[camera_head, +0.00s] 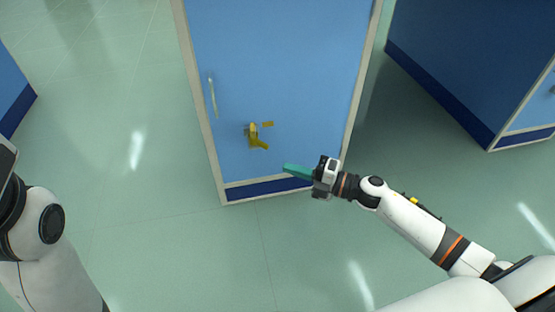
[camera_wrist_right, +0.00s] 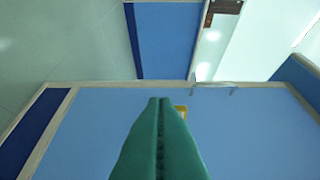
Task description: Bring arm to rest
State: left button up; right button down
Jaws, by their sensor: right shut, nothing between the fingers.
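My right gripper (camera_head: 288,168) has green fingers and is shut and empty. It is held in front of the lower part of a blue cabinet door, pointing left in the head view. The shut fingers (camera_wrist_right: 160,102) also fill the lower middle of the right wrist view. My right arm (camera_head: 415,222) comes in from the lower right, stretched out. My left arm (camera_head: 45,225) shows at the left edge, and its gripper is out of view.
The blue cabinet (camera_head: 285,60) has a pale frame, a metal handle (camera_head: 212,97) and a yellow fitting (camera_head: 255,135) on its face. Another blue cabinet (camera_head: 465,65) stands at the right. A blue unit (camera_head: 12,85) is at the left. The green floor (camera_head: 140,235) is clear in front.

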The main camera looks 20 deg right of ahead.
jog(key=shift+s+d, duration=0.3)
jog(key=shift+d, duration=0.05)
dwell(0.3)
